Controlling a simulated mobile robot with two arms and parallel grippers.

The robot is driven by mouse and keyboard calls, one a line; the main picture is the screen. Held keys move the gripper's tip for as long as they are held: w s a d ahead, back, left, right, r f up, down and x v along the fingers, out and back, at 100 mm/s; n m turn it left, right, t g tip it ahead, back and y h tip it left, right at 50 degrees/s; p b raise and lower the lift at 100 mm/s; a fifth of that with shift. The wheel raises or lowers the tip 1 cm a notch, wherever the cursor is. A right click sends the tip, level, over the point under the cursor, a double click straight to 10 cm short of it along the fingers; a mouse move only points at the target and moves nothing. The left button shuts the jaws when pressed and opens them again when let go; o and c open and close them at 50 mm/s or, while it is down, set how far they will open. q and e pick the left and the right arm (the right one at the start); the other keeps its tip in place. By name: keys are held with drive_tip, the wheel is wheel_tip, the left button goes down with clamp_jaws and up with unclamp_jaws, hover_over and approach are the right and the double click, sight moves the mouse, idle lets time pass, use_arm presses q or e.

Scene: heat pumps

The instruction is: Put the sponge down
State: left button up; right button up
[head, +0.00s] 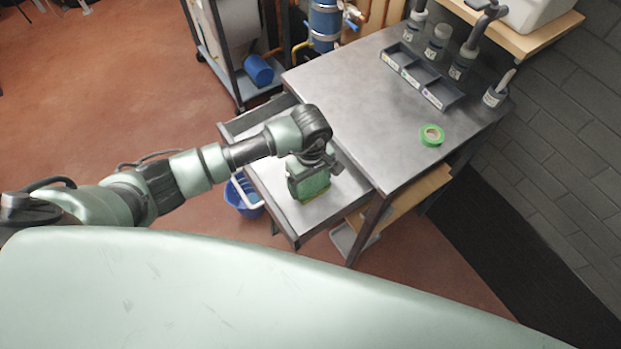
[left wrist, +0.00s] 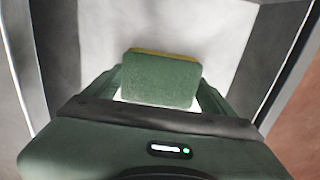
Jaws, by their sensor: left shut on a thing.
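The sponge (left wrist: 160,82), green with a yellow layer along one edge, sits between the two fingers of my left gripper (left wrist: 160,90) in the left wrist view. The fingers are shut on its sides. In the head view my left gripper (head: 309,180) hangs over the pulled-out drawer (head: 345,192), and part of the sponge (head: 316,191) shows at it. The drawer's pale floor lies below the sponge, with walls on both sides. I cannot tell whether the sponge touches the floor. My right gripper is not in view.
The grey workbench (head: 350,100) stands right of the drawer, with green tape (head: 432,135), a compartment tray (head: 420,78) and several bottles. A blue bucket (head: 243,197) is below the drawer's left side.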

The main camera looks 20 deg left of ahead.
sight(310, 183)
use_arm(q)
drive_tip(key=shift+f, duration=0.1)
drive_tip(key=shift+f+b, duration=0.15)
drive_tip(key=shift+b, duration=0.15)
drive_tip(key=o, duration=1.1)
drive_tip(key=shift+o, duration=0.2)
drive_tip(key=shift+r+p, duration=0.35)
drive_tip(key=shift+r, duration=0.05)
wheel_tip(310, 183, up, 12)
drive_tip(key=b, duration=0.2)
drive_tip(key=shift+f, duration=0.15)
